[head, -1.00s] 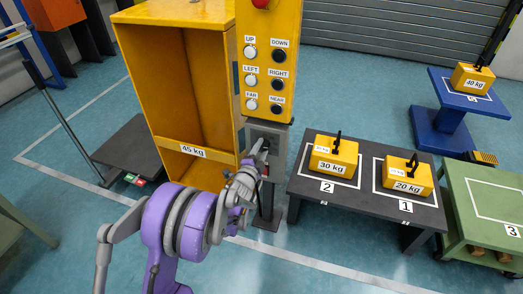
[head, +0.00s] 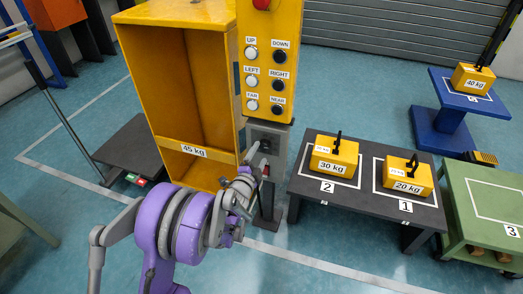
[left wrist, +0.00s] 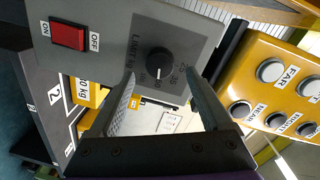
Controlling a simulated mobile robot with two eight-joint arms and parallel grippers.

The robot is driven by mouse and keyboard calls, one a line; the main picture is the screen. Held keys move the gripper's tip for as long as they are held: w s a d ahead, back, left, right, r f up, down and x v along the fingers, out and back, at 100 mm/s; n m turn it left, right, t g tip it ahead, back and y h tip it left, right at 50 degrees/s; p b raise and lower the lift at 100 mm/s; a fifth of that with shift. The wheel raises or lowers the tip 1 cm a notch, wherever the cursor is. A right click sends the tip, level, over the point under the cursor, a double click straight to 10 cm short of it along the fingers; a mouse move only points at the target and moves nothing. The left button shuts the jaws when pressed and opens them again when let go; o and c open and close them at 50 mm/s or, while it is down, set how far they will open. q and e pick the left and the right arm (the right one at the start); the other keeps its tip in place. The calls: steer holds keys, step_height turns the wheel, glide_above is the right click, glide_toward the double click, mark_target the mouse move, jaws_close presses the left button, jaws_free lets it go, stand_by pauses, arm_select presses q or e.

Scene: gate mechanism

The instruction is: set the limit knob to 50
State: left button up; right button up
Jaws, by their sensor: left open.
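The limit knob (left wrist: 159,62) is a round black dial on a grey panel (left wrist: 195,25), with a printed LIMIT label and number marks beside it. Its exact setting is too small to read. My left gripper (left wrist: 160,82) is open, its two fingers on either side of the view just short of the knob, with nothing between them. I cannot tell whether a finger touches the panel. In the head view my left gripper (head: 250,156) is at the grey control box (head: 271,134) under the yellow button panel and partly hides it. My right gripper is not in view.
A red ON/OFF switch (left wrist: 68,36) shares the panel with the knob. The yellow button panel (head: 268,60) is just above the box. A dark table (head: 375,200) with 30 kg and 20 kg weights stands close on the right. A yellow cabinet (head: 180,90) stands left.

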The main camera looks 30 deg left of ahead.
arm_select(q)
steer(key=v, duration=0.7)
steer(key=shift+s+p, duration=0.2)
steer(key=shift+p, duration=0.25)
